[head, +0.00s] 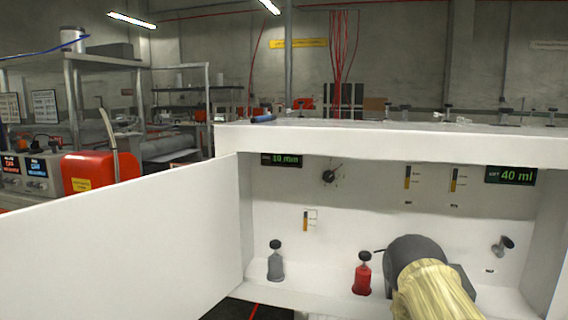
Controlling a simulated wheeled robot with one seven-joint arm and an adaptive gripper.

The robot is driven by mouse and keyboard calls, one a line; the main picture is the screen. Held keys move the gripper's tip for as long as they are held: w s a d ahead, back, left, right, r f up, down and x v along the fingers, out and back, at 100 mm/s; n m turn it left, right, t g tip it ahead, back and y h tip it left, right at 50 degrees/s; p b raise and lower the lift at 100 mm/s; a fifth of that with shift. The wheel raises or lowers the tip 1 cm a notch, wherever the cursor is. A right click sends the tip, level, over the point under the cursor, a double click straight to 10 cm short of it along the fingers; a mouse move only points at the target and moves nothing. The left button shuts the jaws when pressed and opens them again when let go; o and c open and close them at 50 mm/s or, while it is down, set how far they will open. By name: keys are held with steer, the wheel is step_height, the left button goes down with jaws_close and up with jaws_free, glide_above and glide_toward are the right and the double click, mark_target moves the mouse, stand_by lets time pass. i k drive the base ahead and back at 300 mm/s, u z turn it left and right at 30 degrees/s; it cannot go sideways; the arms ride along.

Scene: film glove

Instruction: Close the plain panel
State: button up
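The plain white panel (120,245) stands swung open on the left of a white cabinet (390,143). Its right edge meets the cabinet's left side, and its face is blank. The cabinet front is open and its inside shows. The end of my arm, a dark grey rounded part with a pale yellow ribbed sleeve behind it, is at the lower right in front of the cabinet opening, well to the right of the panel and apart from it. My gripper's fingers cannot be made out, so its opening is hidden.
Inside the cabinet are a grey knobbed fitting (275,262), a red one (362,275), a black dial (329,177) and a green display reading 40 ml (511,175). A red machine (95,172) stands behind the panel. Small fittings line the cabinet top.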

mark_target(167, 244)
steer(key=z, duration=2.9)
steer(key=k, duration=2.9)
steer(key=u, duration=1.4)
steer(key=i, duration=0.45)
